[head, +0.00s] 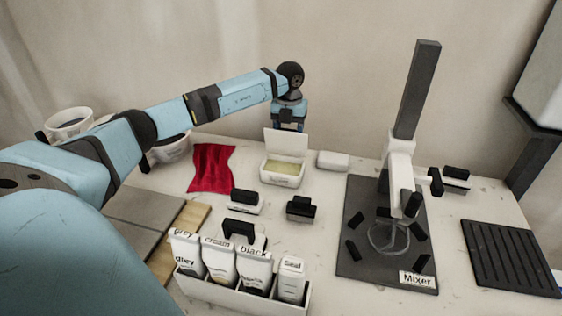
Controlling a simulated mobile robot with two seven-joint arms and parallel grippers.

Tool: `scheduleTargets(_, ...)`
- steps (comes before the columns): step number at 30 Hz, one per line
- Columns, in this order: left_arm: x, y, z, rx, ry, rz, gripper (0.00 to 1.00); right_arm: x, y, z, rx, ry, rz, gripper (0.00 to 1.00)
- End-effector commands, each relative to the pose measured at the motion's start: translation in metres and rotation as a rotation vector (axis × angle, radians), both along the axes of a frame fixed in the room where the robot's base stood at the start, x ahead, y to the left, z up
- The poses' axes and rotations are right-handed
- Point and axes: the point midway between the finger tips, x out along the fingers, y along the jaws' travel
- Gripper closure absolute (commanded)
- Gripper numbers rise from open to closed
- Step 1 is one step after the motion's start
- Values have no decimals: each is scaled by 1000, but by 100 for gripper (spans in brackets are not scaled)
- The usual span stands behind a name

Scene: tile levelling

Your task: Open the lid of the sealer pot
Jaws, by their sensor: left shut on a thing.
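The sealer pot (284,181) is a small white box at the back middle of the table. Its lid (286,144) stands upright along the pot's back edge, so the pot is open and pale yellow contents show inside. My left gripper (289,126) points down just above and behind the lid's top edge. It is shut on the lid; the fingertips are small and partly hidden behind the lid. My right gripper does not show.
A white block (333,160) lies right of the pot, a red cloth (211,167) left of it. Black-handled tools (300,208) lie in front. A rack (240,290) of labelled tubes stands at the front. The mixer (400,180) stands right, beside a black ribbed tray (508,258).

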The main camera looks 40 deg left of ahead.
Motion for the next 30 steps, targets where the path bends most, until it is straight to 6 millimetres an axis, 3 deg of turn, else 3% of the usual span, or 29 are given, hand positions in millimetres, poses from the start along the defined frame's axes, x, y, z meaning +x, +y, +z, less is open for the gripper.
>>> scheduleTargets(24, 14, 9, -12, 2, 3, 0, 52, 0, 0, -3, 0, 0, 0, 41)
scheduleTargets(25, 14, 9, -12, 2, 3, 0, 34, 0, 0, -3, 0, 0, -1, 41)
scheduleTargets(27, 14, 9, -12, 2, 3, 0, 18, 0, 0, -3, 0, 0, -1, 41)
scheduleTargets(30, 15, 9, -11, 1, 2, 0, 15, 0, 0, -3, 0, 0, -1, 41)
